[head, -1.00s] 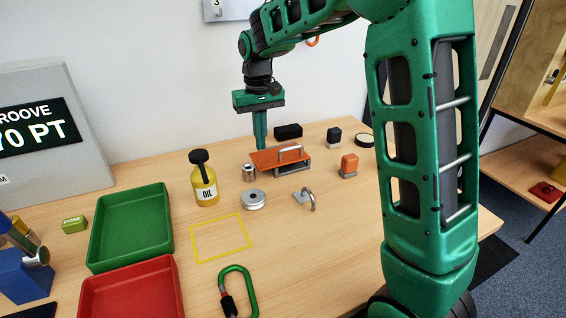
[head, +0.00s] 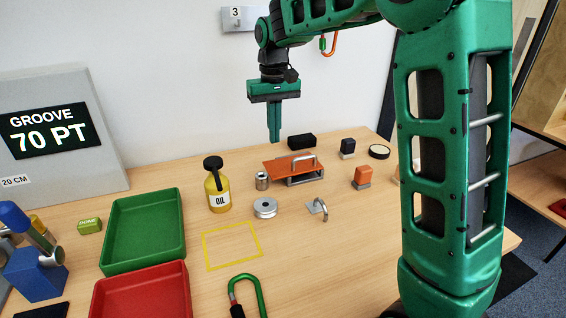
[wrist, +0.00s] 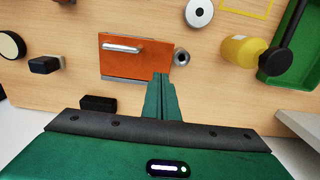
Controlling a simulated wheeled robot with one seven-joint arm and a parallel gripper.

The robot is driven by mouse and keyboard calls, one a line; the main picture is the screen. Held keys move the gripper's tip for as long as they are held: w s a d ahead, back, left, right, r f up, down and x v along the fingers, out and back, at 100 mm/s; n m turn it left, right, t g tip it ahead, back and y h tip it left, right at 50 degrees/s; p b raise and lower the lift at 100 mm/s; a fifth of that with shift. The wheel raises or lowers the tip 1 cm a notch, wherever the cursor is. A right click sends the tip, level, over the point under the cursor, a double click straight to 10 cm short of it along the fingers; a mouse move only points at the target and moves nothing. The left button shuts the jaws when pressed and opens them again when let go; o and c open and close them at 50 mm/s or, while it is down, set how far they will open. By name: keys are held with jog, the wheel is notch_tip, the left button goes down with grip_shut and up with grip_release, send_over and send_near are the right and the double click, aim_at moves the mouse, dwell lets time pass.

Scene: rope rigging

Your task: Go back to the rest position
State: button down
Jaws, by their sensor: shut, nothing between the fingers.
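My gripper (head: 274,139) is shut and empty. In the head view it hangs pointing down above the back of the table, behind the orange plate with a metal handle (head: 283,165). In the wrist view the closed fingers (wrist: 162,80) overlap the lower right edge of the orange plate (wrist: 128,64); the exact height above it is hard to tell. No rest position marker shows in either view.
On the wooden table (head: 330,260) stand an oil bottle (head: 218,195), a metal pulley wheel (head: 265,207), a green tray (head: 145,264), a red tray (head: 140,308) and a green carabiner (head: 262,290). A black block (head: 301,141) lies behind the plate. A grey display board (head: 85,170) stands at the left.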

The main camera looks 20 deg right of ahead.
jog(key=s+d+f+m, duration=0.1)
jog(key=s+d+m, duration=0.1)
jog(key=s+d, duration=0.55)
jog(key=s+d+f+m, duration=0.1)
jog(key=s+d, duration=0.3)
jog(key=s, duration=0.7)
jog(key=s+d+f+m, duration=0.1)
jog(key=s+d+m, duration=0.1)
jog(key=s+d, duration=0.5)
jog(key=shift+m, duration=0.7)
jog(key=s+f, duration=0.1)
jog(key=s, duration=0.3)
jog(key=s+a+f, duration=0.1)
jog(key=s+f, duration=0.1)
jog(key=s, duration=0.2)
jog(key=s+f, duration=0.1)
jog(key=s, duration=0.3)
jog(key=shift+s+a+f, duration=0.1)
jog(key=shift+a+f, duration=0.05)
